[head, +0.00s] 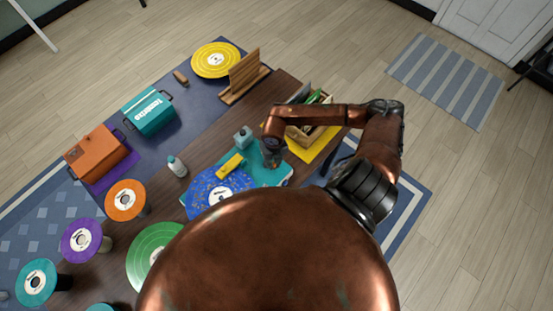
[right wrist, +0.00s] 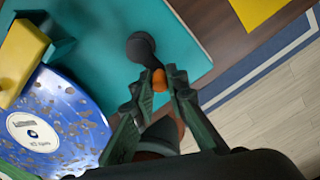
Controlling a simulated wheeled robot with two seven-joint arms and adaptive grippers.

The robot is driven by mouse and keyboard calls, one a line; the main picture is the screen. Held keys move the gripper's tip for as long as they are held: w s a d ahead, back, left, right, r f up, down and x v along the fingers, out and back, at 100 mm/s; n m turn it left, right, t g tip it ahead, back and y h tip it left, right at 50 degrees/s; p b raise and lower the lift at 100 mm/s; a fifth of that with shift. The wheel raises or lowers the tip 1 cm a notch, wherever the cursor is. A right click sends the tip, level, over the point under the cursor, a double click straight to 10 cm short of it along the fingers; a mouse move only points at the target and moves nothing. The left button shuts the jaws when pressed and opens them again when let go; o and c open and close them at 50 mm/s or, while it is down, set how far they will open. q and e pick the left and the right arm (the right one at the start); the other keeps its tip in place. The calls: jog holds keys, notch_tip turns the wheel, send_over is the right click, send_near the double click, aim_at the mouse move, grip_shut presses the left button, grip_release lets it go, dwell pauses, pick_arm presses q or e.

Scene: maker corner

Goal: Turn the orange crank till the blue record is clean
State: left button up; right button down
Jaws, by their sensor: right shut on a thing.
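The blue record (head: 212,200) lies on a teal base in the head view, partly hidden by my copper body. In the right wrist view the blue record (right wrist: 50,125) shows many brownish specks around its white label. A yellow block (head: 231,166) sits over the record's edge, and it also shows in the right wrist view (right wrist: 22,58). The orange crank knob (right wrist: 159,80) is between the fingertips of my right gripper (right wrist: 165,85), beside a dark round hub (right wrist: 140,47). In the head view my right gripper (head: 272,152) is over the base's right part. My left gripper is in neither view.
Orange (head: 125,200), purple (head: 81,239), teal (head: 36,282) and green records stand at the left. A white bottle (head: 177,166) and grey bottle (head: 243,138) are near the base. A yellow record (head: 216,59) lies at the far end.

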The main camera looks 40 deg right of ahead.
jog(key=shift+w+r, duration=0.1)
jog(key=shift+w, duration=0.15)
jog(key=c, duration=1.9)
grip_release()
jog(key=shift+s, duration=0.15)
notch_tip(320, 180, up, 12)
